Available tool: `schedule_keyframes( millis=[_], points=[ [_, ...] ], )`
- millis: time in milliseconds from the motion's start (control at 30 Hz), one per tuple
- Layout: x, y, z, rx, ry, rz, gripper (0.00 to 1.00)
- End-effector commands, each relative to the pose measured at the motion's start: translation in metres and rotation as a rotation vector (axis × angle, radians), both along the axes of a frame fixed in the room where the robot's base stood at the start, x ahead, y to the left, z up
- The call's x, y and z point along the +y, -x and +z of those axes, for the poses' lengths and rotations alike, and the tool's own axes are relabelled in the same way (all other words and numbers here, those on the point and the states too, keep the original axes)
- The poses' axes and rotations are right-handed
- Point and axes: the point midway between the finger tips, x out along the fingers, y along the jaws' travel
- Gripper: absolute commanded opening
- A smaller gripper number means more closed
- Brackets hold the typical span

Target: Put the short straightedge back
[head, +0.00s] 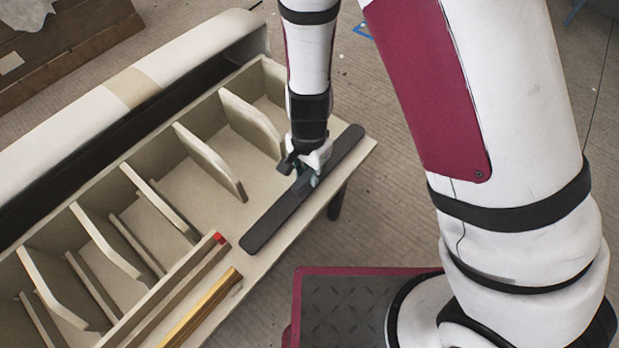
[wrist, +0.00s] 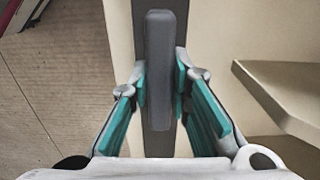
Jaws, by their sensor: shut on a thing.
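A dark grey straightedge (head: 275,219) lies along the front ledge of the wooden rack, near its right end, in the head view. It has a raised grip bar (wrist: 160,65), which shows in the wrist view between the teal finger pads. My gripper (head: 312,177) is over the straightedge's middle and shut on it; the pads in the wrist view (wrist: 160,90) are on either side of the grip. Whether the straightedge touches the ledge or is just above it, I cannot tell.
The pale rack (head: 220,205) has several slanted dividers with compartments behind the ledge. A red-tipped strip (head: 185,285) and a yellow strip (head: 205,308) lie at the ledge's left part. A long white roll-shaped piece (head: 170,75) stands behind.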

Motion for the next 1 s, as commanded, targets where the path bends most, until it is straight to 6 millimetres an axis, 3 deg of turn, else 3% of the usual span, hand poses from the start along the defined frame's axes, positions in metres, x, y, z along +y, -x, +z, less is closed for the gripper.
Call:
schedule_keyframes(
  millis=[133, 500, 533, 600, 1000],
  points=[
    [0.000, 0.000, -0.021, 0.001, 0.000, -0.002, 0.00],
    [0.000, -0.001, -0.024, 0.000, 0.000, -0.001, 0.00],
    [0.000, 0.000, -0.024, 0.000, 0.000, -0.001, 0.20],
    [0.000, 0.000, -0.024, 0.000, 0.000, 0.000, 0.36],
    [0.000, 0.000, -0.020, 0.000, 0.000, 0.000, 0.38]
  ],
)
